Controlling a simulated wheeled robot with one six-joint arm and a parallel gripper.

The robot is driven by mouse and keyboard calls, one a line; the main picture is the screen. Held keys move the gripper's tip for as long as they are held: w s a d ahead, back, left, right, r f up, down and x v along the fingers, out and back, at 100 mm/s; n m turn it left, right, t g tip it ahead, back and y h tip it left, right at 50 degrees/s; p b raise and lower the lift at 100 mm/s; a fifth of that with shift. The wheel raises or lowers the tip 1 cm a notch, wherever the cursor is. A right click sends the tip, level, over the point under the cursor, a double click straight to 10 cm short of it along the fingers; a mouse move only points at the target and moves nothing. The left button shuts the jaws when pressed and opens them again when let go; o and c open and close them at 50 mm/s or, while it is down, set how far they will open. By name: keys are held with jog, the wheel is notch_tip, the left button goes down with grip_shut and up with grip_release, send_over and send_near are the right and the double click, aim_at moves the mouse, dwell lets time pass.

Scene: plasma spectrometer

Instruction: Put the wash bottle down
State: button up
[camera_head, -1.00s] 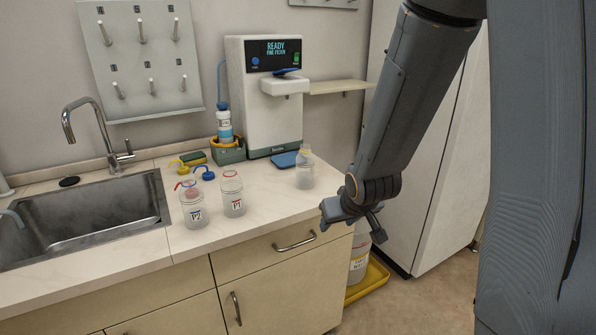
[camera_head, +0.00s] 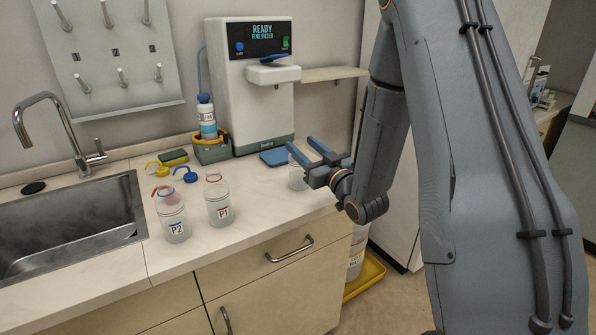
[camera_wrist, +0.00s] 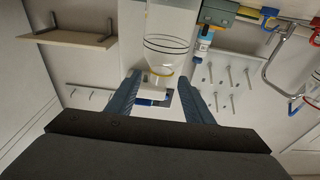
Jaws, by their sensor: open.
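A clear bottle with a yellow neck ring (camera_head: 297,183) stands upright on the counter, partly hidden behind my gripper in the head view. It shows upside down in the wrist view (camera_wrist: 167,38), its neck ahead of and between my fingers. My gripper (camera_head: 302,144) is open and empty at this bottle's upper part; I cannot tell whether a finger touches it. The bottle marked P1 (camera_head: 219,200), with a red neck ring, and the bottle marked P2 (camera_head: 173,220) stand further left on the counter. Yellow (camera_head: 157,170) and blue (camera_head: 186,174) nozzle caps lie behind them.
A white instrument (camera_head: 225,90) reading READY stands at the back, a shelf (camera_head: 335,74) beside it. A blue pad (camera_head: 274,157) and a caddy with a blue-capped bottle (camera_head: 207,118) are near it. The sink (camera_head: 70,235) is left. A yellow tray (camera_head: 366,275) sits below the counter's right end.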

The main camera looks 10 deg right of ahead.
aim_at(296, 141)
jog(key=p+x, duration=0.1)
jog(key=x, duration=0.2)
jog(key=p+x, duration=0.1)
jog(key=x, duration=0.2)
jog(key=shift+w+a+f, duration=0.1)
jog(key=shift+w+f, duration=0.05)
jog(key=shift+w, duration=0.15)
grip_shut()
